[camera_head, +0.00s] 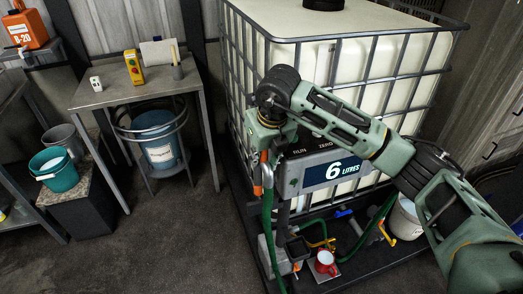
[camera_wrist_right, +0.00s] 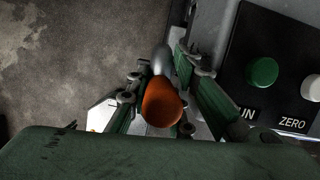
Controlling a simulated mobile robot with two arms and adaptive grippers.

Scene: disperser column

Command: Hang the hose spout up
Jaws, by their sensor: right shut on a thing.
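The hose spout has an orange grip (camera_head: 266,172) and a green hose (camera_head: 268,235) that runs down from it along the column to the floor. My right gripper (camera_head: 262,155) is at the left side of the dispenser column, next to the display. It is shut on the spout. In the right wrist view the orange grip (camera_wrist_right: 162,104) sits between the two fingers, with a grey metal end (camera_wrist_right: 161,60) beyond it. A hanging place for the spout cannot be made out behind the gripper. My left gripper is not in view.
The display (camera_head: 335,172) reads 6 litres, with RUN and ZERO buttons. A caged white tank (camera_head: 340,60) stands behind. A red mug (camera_head: 325,263) stands at the column's foot. A metal table (camera_head: 115,95) and a blue bucket (camera_head: 155,135) are at left. The floor between is clear.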

